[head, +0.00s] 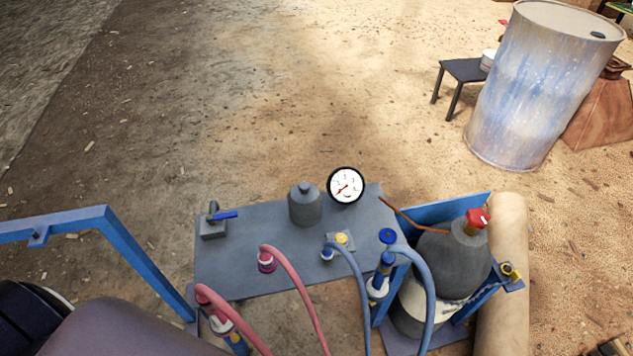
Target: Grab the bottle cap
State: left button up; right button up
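A small grey bottle-shaped container (305,208) stands upright on the grey metal plate (240,275). A narrow grey cap (305,187) sits on its top. A dark grey gas cylinder (455,262) stands at the right in a blue frame, and a red cap-like piece (477,217) sits on its top. I cannot tell which of these two tops is the bottle cap. Neither of my grippers can be made out in the head view, so their hold is hidden.
A round gauge (346,186) and a blue-handled valve (214,223) are on the plate. Pink hoses (300,290) and blue hoses (425,275) arch over its front. Blue frame bars (130,255) flank it. A large drum (540,85) and black stool (463,70) stand behind on open sandy ground.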

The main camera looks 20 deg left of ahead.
aim_at(303, 199)
jog(key=k+j, duration=0.1)
jog(key=j, duration=0.3)
jog(key=k+j, duration=0.1)
jog(key=j, duration=0.25)
jog(key=k+j, duration=0.1)
jog(key=j, duration=0.3)
jog(key=k+j, duration=0.1)
jog(key=j, duration=0.25)
jog(key=k+j, duration=0.1)
jog(key=j, duration=0.3)
